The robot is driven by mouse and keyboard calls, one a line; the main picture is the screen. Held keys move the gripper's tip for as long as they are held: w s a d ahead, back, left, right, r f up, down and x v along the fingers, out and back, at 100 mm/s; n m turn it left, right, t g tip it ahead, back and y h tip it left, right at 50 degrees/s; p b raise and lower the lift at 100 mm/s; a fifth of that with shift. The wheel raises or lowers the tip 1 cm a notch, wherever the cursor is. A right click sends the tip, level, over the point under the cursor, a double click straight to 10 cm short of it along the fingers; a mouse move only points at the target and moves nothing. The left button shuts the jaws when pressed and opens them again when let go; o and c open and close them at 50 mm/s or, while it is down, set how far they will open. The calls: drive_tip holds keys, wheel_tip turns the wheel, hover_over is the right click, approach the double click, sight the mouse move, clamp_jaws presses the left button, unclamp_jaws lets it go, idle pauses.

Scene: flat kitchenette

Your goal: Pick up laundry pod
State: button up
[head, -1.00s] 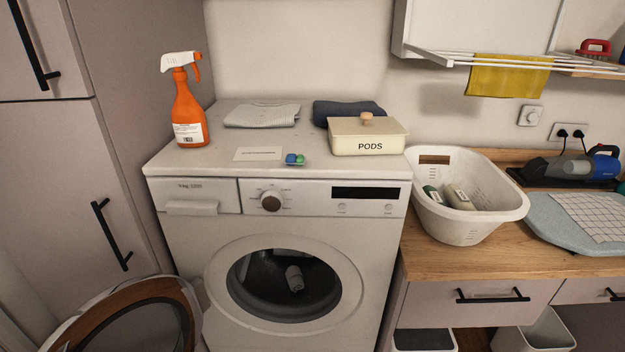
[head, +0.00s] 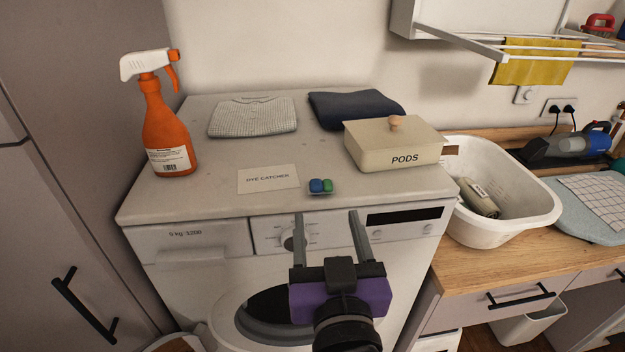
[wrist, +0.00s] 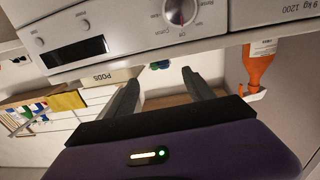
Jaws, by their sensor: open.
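The laundry pod (head: 320,187) is small, blue and green, and lies near the front edge of the washing machine top (head: 215,190). In the wrist view a small dark blue and green shape (wrist: 160,65), seemingly the pod, shows just beyond the machine's edge. My gripper (head: 327,222) is in front of the machine, by its control panel, with its two grey fingers apart and pointing towards the pod. Nothing is between the fingers. The wrist view also shows the open fingers (wrist: 160,85).
A lidded PODS box (head: 385,157) stands right of the pod. A dye catcher sheet (head: 268,179) lies to its left. An orange spray bottle (head: 168,130), folded grey cloth (head: 252,117) and dark cloth (head: 355,108) are farther back. A white basket (head: 525,205) stands on the counter at right.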

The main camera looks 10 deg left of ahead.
sight(322, 191)
drive_tip(key=p+x, duration=0.1)
drive_tip(key=x, duration=0.6)
drive_tip(key=shift+w, duration=0.3)
drive_tip(key=c, duration=0.9)
